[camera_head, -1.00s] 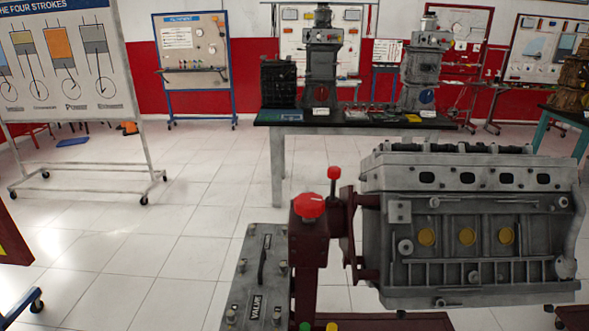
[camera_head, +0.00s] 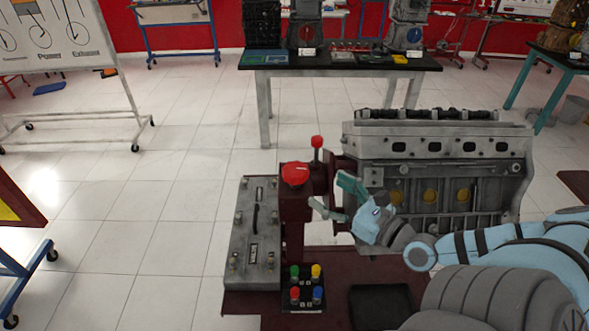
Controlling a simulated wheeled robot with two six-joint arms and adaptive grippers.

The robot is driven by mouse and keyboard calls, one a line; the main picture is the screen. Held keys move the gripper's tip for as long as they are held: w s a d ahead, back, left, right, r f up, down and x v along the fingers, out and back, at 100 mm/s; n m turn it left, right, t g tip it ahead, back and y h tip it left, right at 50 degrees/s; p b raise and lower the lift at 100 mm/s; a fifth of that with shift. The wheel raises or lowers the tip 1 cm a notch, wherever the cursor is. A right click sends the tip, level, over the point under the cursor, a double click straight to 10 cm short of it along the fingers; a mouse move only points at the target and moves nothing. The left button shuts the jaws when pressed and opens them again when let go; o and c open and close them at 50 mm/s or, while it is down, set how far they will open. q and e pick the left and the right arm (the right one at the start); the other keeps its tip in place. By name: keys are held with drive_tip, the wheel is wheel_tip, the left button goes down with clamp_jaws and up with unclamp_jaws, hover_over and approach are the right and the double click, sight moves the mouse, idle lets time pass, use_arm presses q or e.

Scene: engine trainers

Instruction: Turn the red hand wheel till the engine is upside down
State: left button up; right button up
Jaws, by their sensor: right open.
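The grey engine (camera_head: 440,165) is mounted on a dark red stand in the middle right of the head view, its valve gear facing up. A round red part (camera_head: 295,174), which may be the hand wheel, sits on top of the stand's post. A smaller red knob (camera_head: 317,142) stands on a rod just behind it. My right gripper (camera_head: 334,198) is open and empty, in front of the engine's left end. Its fingers point left towards the post, below and right of the round red part. I cannot tell whether they touch the post. My left gripper is out of view.
A grey control panel (camera_head: 255,235) lies left of the post. Several coloured buttons (camera_head: 305,285) are in front of it. A black-topped table (camera_head: 340,61) with engine parts stands behind. The tiled floor (camera_head: 150,220) to the left is mostly clear.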

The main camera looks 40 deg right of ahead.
sight(296, 168)
use_arm(q)
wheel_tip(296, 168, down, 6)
drive_tip(key=b, duration=0.5)
use_arm(e)
drive_tip(key=w, duration=0.8)
drive_tip(key=shift+w+a+f, duration=0.35)
drive_tip(key=w+p, duration=0.1)
drive_tip(key=p, duration=0.1)
drive_tip(key=w+r+p, duration=0.1)
drive_tip(key=p, duration=0.1)
drive_tip(key=shift+w+d+p, duration=0.1)
drive_tip(key=shift+p, duration=0.25)
drive_tip(key=shift+w+a+p, duration=0.3)
drive_tip(key=shift+a+p, duration=0.05)
drive_tip(key=shift+p, duration=0.05)
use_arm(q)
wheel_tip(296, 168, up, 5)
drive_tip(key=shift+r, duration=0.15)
use_arm(e)
drive_tip(key=shift+w+f, duration=0.15)
drive_tip(key=shift+f, duration=0.1)
drive_tip(key=c, duration=1.2)
